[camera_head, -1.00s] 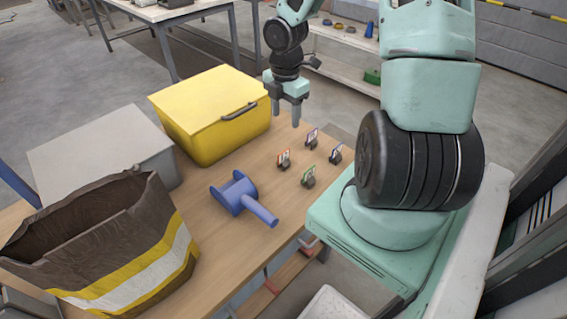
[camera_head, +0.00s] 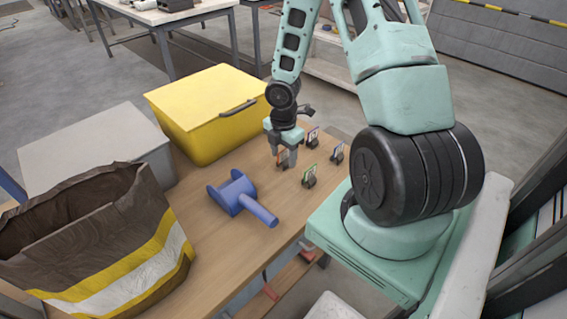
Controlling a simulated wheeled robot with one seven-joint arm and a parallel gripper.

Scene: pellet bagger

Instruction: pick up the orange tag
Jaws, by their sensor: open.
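The orange tag (camera_head: 283,159) stands in a small dark holder on the wooden table and is partly hidden by my fingers. My gripper (camera_head: 285,157) is open and points down, with its fingertips at the orange tag. From this view I cannot tell whether the fingers touch it. A green tag (camera_head: 309,174) stands just right of it, nearer the camera. Two more tags stand behind and to the right, a purplish one (camera_head: 312,136) and a bluish one (camera_head: 337,152).
A blue scoop (camera_head: 240,195) lies left of the tags. A yellow lidded bin (camera_head: 205,135) stands behind it, with a grey box (camera_head: 95,155) further left. A large brown bag (camera_head: 75,225) with yellow and white bands fills the front left. The table's right edge is close to the tags.

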